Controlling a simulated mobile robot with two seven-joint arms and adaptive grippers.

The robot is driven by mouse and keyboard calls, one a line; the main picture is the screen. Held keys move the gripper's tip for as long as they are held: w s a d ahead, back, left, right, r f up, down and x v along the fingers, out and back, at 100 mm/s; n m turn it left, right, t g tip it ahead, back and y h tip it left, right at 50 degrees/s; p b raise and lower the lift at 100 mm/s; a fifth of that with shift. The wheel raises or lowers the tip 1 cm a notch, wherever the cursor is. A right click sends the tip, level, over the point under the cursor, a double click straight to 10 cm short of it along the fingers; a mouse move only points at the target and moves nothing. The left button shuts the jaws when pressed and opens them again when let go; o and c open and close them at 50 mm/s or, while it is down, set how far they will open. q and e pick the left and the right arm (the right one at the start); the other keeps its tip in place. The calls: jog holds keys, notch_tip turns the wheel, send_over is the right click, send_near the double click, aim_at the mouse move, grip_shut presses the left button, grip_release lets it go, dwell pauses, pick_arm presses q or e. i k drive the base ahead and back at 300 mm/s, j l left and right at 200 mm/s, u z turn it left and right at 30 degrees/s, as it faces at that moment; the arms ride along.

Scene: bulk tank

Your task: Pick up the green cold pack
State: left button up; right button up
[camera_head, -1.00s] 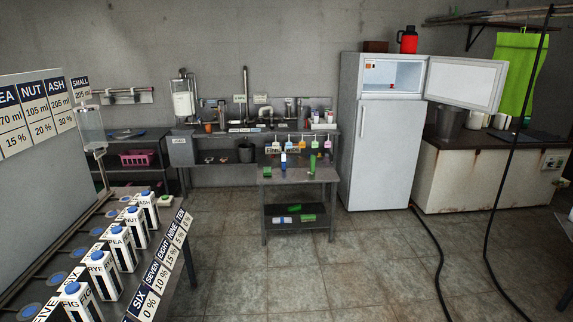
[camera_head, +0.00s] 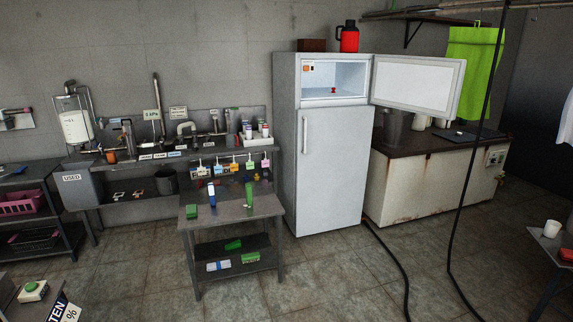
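Several green things are on a small metal cart (camera_head: 262,209); I cannot tell which is the green cold pack. A small green block (camera_head: 191,212) and an upright green item (camera_head: 249,194) are on its top. On its lower shelf, a flat green piece (camera_head: 233,244) lies behind a green block (camera_head: 250,258), with a blue-and-white block (camera_head: 218,265) beside them. The freezer compartment (camera_head: 345,76) of the white fridge (camera_head: 336,160) is open and holds a small orange item and a small red item. Neither of my grippers is in view.
A sink bench (camera_head: 140,158) runs along the back wall left of the fridge. The freezer door (camera_head: 414,88) swings out to the right. Black cables (camera_head: 455,230) hang and run across the floor. A table with a white cup (camera_head: 552,228) is at right. The floor before the cart is open.

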aim_at(248, 188)
jog(key=i+z, duration=0.2)
jog(key=i, duration=3.05)
jog(key=u, duration=0.05)
